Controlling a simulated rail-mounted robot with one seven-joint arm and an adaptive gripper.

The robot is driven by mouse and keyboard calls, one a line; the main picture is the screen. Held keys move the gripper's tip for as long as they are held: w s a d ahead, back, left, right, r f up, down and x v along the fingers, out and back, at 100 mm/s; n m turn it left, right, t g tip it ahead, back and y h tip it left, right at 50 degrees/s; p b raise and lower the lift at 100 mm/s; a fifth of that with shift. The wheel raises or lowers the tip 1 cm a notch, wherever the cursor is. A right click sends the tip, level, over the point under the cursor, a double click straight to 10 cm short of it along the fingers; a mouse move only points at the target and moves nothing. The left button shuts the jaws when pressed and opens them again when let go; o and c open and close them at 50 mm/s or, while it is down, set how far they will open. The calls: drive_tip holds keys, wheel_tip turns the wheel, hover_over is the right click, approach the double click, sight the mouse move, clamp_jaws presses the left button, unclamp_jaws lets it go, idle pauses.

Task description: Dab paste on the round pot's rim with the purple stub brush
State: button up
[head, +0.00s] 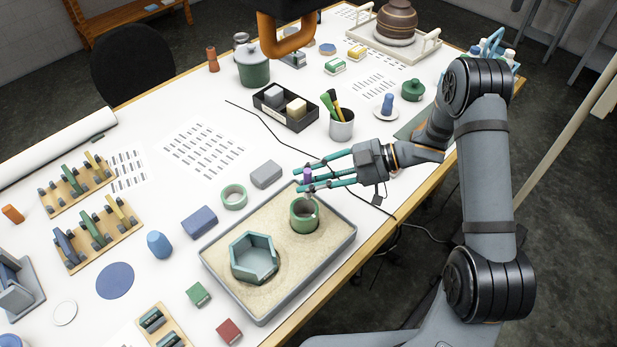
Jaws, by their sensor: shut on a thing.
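The round pot (296,224) is a green, open-topped cylinder standing in the sand at the far right part of a grey tray (289,304). My gripper (301,178) reaches in from the right, above the pot's far side. Its teal fingers are shut on the purple stub brush (307,173), which is small and mostly covered by them. The brush's lower end is close to the pot's rim, but I cannot tell whether it touches. I cannot make out any paste on the rim.
A six-sided grey-green pot (254,270) stands in the same sand. A grey block (266,174), green ring (234,196) and blue block (199,222) lie beyond the tray. A metal cup of tools (342,129) stands behind my gripper. A black cable crosses the table.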

drive_tip(key=shift+r, duration=0.1)
idle(0.3)
drive_tip(key=shift+s+a+b, duration=0.3)
drive_tip(key=shift+s+a, duration=1.55)
drive_tip(key=shift+a, duration=0.2)
drive_tip(key=shift+f+b, duration=0.3)
drive_tip(key=shift+f, duration=0.4)
idle(0.5)
wheel_tip(320, 180, up, 8)
drive_tip(key=p, duration=0.8)
drive_tip(key=shift+r, duration=0.25)
drive_tip(key=shift+f, duration=0.15)
idle(0.4)
